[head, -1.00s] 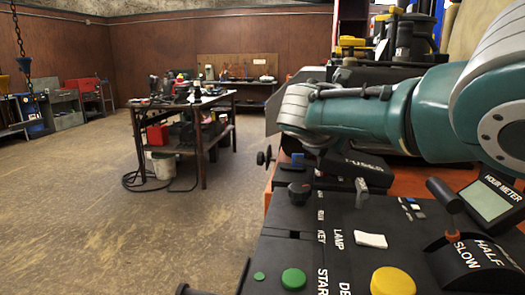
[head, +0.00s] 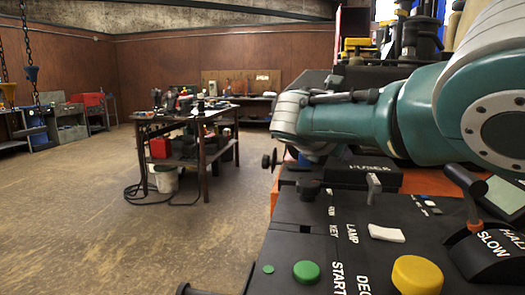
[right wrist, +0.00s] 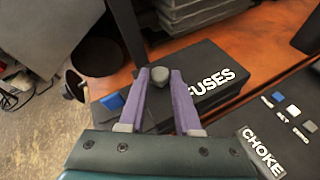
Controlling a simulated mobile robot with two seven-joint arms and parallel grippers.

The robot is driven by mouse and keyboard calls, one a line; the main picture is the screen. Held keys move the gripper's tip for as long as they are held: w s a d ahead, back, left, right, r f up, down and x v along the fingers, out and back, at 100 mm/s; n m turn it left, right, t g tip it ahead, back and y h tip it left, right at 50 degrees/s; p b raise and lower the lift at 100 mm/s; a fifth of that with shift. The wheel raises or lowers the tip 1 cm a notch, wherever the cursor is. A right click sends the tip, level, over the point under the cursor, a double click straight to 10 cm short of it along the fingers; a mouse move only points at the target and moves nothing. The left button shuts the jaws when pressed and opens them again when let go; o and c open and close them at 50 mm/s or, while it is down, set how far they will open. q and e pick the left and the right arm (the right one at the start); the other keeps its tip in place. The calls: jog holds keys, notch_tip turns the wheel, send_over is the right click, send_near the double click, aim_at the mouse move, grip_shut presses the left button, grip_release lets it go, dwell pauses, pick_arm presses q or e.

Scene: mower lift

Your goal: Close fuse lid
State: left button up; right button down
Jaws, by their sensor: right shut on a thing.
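The black fuse lid with the white word FUSES (head: 371,168) lies at the back of the control panel in the head view. It also shows in the right wrist view (right wrist: 217,84), looking flat or nearly so; I cannot tell whether it is fully closed. A grey knob (right wrist: 159,75) stands at its left part. My right gripper (right wrist: 158,80) has its purple fingers on both sides of this knob and is shut on it. A blue piece (right wrist: 112,101) is just left of the fingers. In the head view my right wrist hides the fingers. My left gripper is not in view.
The control panel (head: 290,235) in front carries a green button (head: 306,272), a yellow button (head: 417,275), a white rocker switch (head: 386,233) and a throttle lever (head: 466,182). A workbench (head: 185,118) stands away to the left, with open floor before it.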

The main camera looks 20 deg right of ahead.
jog(key=shift+a+f, duration=0.1)
jog(key=shift+f, duration=0.3)
jog(key=c, duration=0.6)
grip_release()
jog(key=shift+w+r, duration=0.15)
jog(key=shift+r, duration=0.1)
jog(key=p+v, duration=0.1)
jog(key=p, duration=0.1)
jog(key=p+v, duration=0.2)
jog(key=shift+r, duration=0.25)
jog(key=p+v, duration=0.3)
jog(key=v, duration=0.3)
jog(key=shift+w+f, duration=0.1)
jog(key=shift+f, duration=0.05)
jog(key=shift+s+a+p, duration=0.3)
jog(key=shift+a, duration=0.1)
